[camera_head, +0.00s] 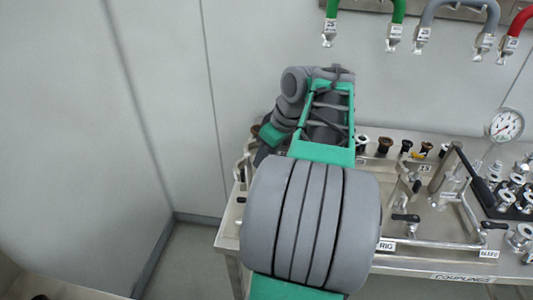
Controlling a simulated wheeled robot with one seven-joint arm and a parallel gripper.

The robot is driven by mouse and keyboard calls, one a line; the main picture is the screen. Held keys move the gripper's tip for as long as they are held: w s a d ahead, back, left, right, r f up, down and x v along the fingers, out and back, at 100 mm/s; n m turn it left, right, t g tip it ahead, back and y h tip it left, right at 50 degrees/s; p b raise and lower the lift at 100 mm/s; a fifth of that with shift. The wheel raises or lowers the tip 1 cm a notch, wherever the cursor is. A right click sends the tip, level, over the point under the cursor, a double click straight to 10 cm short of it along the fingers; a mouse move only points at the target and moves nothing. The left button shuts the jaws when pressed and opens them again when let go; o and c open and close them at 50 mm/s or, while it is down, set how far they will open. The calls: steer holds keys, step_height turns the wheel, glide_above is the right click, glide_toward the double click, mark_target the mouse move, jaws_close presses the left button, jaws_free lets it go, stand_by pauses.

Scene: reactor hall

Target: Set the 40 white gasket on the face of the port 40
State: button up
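My arm fills the middle of the head view and covers the left part of the steel bench (440,262). Its far end bends down to the left behind the big grey joint, and my gripper's fingers cannot be made out. No white gasket can be picked out. No port labelled 40 can be read. A rig of steel pipework (465,215) stands on the bench right of my arm, above a label "RIG" (387,246). Its left part is hidden behind my arm.
A pressure gauge (506,125) rises at the bench's back right. Several dark and brass fittings (406,147) line the back edge. Coloured hoses (398,10) hang above. Floor (185,255) left of the bench is clear.

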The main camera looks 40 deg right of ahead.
stand_by(0.4)
steer(key=o, duration=1.4)
steer(key=shift+r, duration=0.1)
steer(key=p+v, duration=0.3)
steer(key=v, duration=0.5)
steer(key=w+a+f, duration=0.3)
steer(key=a, duration=0.7)
steer(key=w+a+f, duration=0.2)
steer(key=a+f, duration=0.1)
steer(key=a, duration=0.7)
steer(key=shift+m+g+h, duration=0.3)
steer(key=shift+m+g, duration=0.1)
steer(key=shift+m, duration=0.4)
steer(key=s+a+f, duration=0.4)
steer(key=a, duration=0.1)
steer(key=s+a+f, duration=0.2)
steer(key=a+f, duration=0.1)
steer(key=shift+s+a+f+b, duration=0.1)
steer(key=shift+s+a+b, duration=0.1)
steer(key=shift+b, duration=0.1)
